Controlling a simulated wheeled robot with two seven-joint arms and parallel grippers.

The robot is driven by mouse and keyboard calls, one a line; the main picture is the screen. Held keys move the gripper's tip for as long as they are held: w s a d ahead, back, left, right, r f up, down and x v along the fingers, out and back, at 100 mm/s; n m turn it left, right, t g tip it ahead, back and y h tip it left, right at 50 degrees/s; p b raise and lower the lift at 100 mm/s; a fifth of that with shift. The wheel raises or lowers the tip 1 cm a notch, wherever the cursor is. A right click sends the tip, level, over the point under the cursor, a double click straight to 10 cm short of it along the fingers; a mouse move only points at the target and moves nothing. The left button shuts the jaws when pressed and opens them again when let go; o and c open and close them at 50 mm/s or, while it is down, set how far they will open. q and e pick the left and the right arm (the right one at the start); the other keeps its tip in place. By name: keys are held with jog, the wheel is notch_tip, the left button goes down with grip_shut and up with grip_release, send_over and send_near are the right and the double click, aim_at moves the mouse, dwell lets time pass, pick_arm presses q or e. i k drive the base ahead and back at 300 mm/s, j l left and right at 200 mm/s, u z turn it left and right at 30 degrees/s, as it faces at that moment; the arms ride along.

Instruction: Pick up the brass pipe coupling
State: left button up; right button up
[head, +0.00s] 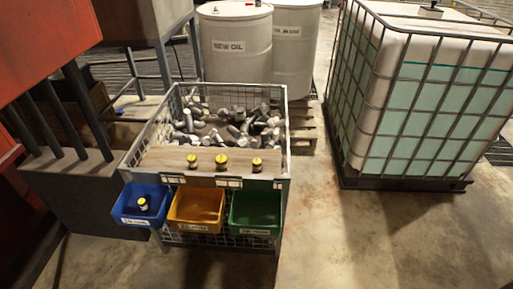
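Three small yellow-topped pieces stand apart in a row on a wooden board: a left one (192,161), a middle one (221,161) and a right one (257,164). They are brass-coloured or yellow, and too small for me to tell which is the brass pipe coupling. A similar yellow-topped piece (143,204) is in the blue bin (127,217). The board (170,158) lies across the front of a wire mesh crate (287,125). Neither of my grippers is in view.
A yellow bin (196,222) and a green bin (254,226) hang beside the blue one on the crate's front. Grey metal parts (235,125) fill the crate behind the board. Drums (235,60) stand behind; a caged tank (420,110) stands right. The front-right floor is clear.

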aim_at(256, 162)
jog(key=i+j+z, duration=0.1)
jog(key=i, duration=0.35)
jog(key=i+j, duration=0.2)
jog(key=i, duration=0.25)
jog(key=k, duration=0.25)
jog(key=k+u, duration=0.1)
jog(key=u, duration=0.6)
jog(key=k+u, duration=0.15)
jog(key=u, duration=0.2)
jog(key=l+u, duration=0.3)
jog(key=u, duration=0.2)
jog(key=l+u, duration=0.3)
jog(key=u, duration=0.15)
jog(key=k+l+u, duration=0.1)
jog(key=l+u, duration=0.2)
jog(key=u, duration=0.2)
jog(key=k+l+u, duration=0.1)
jog(key=l+u, duration=0.15)
jog(key=u, duration=0.25)
jog(key=k+l+u, duration=0.15)
jog(key=u, duration=0.35)
jog(key=k+l+u, duration=0.15)
jog(key=u, duration=0.3)
jog(key=k+u, duration=0.25)
jog(key=u, duration=0.25)
jog(key=k+l+u, duration=0.1)
jog(key=k+u, duration=0.15)
jog(key=k, duration=0.45)
